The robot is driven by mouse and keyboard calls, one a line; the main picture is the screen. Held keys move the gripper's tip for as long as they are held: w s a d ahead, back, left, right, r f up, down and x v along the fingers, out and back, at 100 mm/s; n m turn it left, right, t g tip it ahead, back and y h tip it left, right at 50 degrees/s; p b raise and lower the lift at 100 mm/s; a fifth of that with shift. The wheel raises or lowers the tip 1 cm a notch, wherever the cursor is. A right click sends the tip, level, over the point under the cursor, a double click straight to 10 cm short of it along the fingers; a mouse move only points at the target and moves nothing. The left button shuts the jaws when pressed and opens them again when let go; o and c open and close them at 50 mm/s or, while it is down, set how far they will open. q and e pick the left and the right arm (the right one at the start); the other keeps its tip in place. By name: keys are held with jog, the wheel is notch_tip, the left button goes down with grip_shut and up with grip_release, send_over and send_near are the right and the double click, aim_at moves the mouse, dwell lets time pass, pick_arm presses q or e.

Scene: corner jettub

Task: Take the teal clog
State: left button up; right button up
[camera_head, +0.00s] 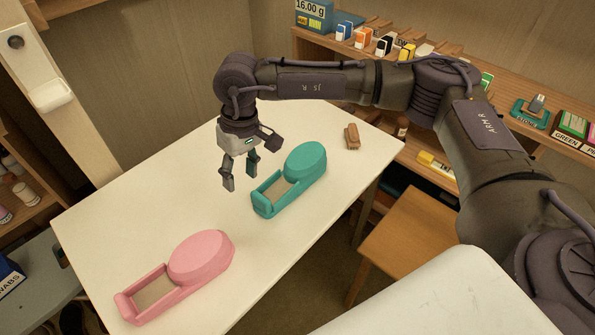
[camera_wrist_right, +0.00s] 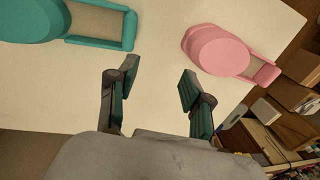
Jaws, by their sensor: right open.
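The teal clog (camera_head: 303,168) lies on the white table, with its rounded toe toward the back right and its open heel end toward the front left. It also shows at the upper left of the right wrist view (camera_wrist_right: 99,27), partly cut off by the frame. My right gripper (camera_head: 240,185) is open and empty above the table, just left of the teal clog and apart from it. Its two fingers show spread apart in the right wrist view (camera_wrist_right: 158,88). A pink clog (camera_head: 203,257) lies nearer the front left of the table. My left gripper is not in view.
The white table (camera_head: 120,205) is mostly bare around the clogs. A small brown object (camera_head: 352,136) lies near its back right edge. A wooden stool (camera_head: 412,235) stands at the right. Shelves with small boxes (camera_head: 365,38) line the back wall.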

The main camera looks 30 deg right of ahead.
jog(key=h, duration=0.2)
send_over(260, 196)
jog(key=shift+n, duration=0.3)
jog(key=f, duration=0.6)
jog(key=shift+w+d+f+p, duration=0.2)
jog(key=shift+w+d+p, duration=0.1)
jog(key=shift+p, duration=0.1)
jog(key=f, duration=0.1)
jog(key=f+p, duration=0.1)
jog(key=f, duration=0.3)
jog(key=shift+s+a+f, duration=0.2)
jog(key=shift+s+a, duration=0.1)
jog(key=shift+s, duration=0.05)
jog(key=shift+f, duration=0.45)
grip_shut()
